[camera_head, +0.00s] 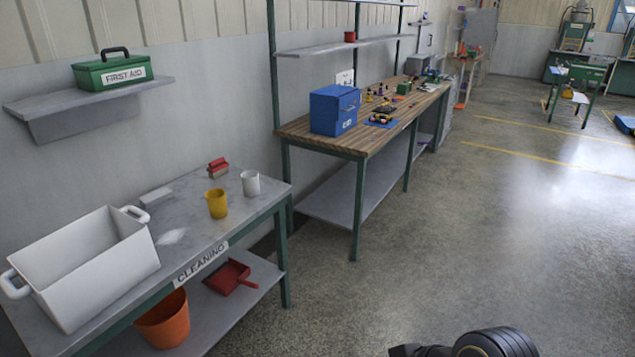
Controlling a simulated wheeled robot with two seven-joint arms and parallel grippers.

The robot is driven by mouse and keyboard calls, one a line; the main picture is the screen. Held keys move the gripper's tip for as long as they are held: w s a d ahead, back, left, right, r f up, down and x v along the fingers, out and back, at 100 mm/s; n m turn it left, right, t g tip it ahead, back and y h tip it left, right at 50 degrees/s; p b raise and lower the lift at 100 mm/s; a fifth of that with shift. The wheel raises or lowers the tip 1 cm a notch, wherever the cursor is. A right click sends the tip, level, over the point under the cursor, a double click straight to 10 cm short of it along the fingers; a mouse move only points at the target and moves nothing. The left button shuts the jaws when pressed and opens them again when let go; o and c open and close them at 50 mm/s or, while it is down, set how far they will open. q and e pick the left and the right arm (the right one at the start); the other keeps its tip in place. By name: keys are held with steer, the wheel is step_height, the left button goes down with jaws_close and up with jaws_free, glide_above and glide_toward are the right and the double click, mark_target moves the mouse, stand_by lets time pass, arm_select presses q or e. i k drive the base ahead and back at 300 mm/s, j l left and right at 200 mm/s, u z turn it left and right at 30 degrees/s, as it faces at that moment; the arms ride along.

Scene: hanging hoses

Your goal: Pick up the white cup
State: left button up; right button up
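The white cup (250,183) stands upright on the grey cleaning table (205,241), near its far right corner. A yellow cup (217,203) stands just left of it and a little nearer, with a small gap between them. A black rounded part of my own body (495,343) shows at the bottom edge, right of centre, well away from the table. I see no gripper fingers, and neither gripper can be made out.
A white two-handled bin (85,265) fills the table's left end. A red brush (217,168) lies behind the cups. A shelf with a first aid box (115,71) hangs above. A wooden workbench (350,135) stands behind.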

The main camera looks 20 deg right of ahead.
mark_target(251, 183)
steer(key=z, duration=0.35)
steer(key=i+l+u, duration=0.4)
steer(key=i, duration=0.55)
steer(key=i+l+u, duration=0.45)
steer(key=i+l, duration=0.4)
